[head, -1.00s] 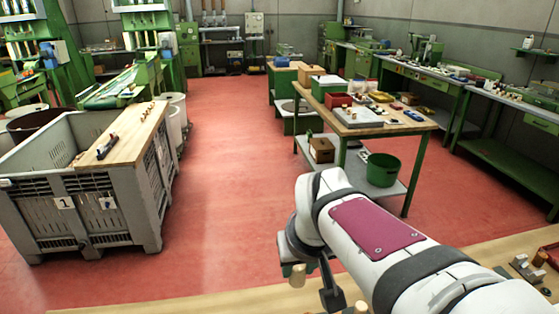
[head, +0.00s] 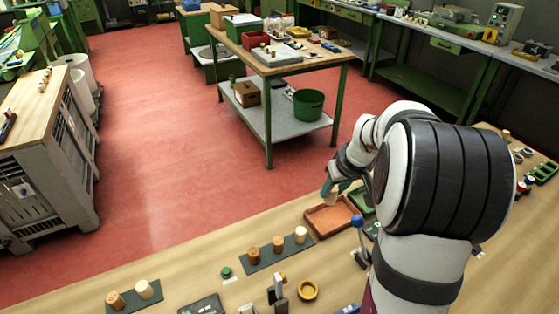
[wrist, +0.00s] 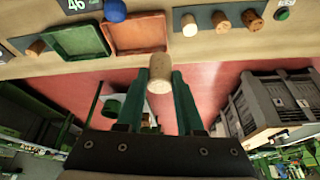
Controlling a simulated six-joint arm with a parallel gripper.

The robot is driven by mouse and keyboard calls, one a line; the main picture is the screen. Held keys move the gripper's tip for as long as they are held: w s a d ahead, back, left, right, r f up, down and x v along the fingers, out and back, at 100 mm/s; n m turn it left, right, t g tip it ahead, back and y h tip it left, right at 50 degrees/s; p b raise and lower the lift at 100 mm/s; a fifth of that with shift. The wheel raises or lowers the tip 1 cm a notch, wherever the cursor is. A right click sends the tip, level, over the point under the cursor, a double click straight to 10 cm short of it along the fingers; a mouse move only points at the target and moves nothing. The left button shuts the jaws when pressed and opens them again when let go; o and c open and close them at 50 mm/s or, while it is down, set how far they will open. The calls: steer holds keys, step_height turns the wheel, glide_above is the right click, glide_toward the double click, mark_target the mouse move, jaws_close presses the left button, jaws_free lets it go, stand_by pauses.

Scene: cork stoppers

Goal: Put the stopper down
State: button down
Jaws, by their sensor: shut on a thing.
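My gripper (head: 335,188) is shut on a pale cork stopper (wrist: 160,70), which shows between the two teal fingers in the wrist view. In the head view the held stopper (head: 327,188) is small and partly hidden by the fingers. It is above the bench's far edge, close to the orange-brown tray (head: 316,226). In the wrist view that tray (wrist: 138,34) lies beyond the stopper, with the green tray (wrist: 75,47) beside it. Both trays look empty there. The green tray (head: 360,197) is partly hidden by my arm in the head view.
A dark strip (head: 262,257) left of the trays holds three stoppers, one pale. Two more stoppers (head: 130,295) stand farther left. A blue-knobbed lever (head: 358,222) rises near the trays.

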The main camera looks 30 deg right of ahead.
steer(key=s+d+f+m, duration=0.1)
steer(key=s+d+f, duration=0.4)
steer(key=d, duration=0.6)
steer(key=shift+h, duration=0.3)
steer(key=w+a+f, duration=0.1)
steer(key=w+f, duration=0.1)
steer(key=w, duration=0.1)
steer(key=w+a+f, duration=0.1)
steer(key=w+f, duration=0.1)
steer(key=w, duration=0.1)
steer(key=w+a+f, duration=0.2)
steer(key=w+f, duration=0.1)
steer(key=shift+w+a, duration=0.1)
steer(key=shift+w, duration=0.2)
steer(key=shift+w+a+f, duration=0.1)
steer(key=shift+w+f, duration=0.05)
steer(key=shift+f, duration=0.95)
steer(key=shift+w+f, duration=0.1)
steer(key=shift+f, duration=1)
steer(key=shift+f, duration=0.1)
steer(key=c, duration=0.5)
jaws_free()
steer(key=shift+c, duration=0.2)
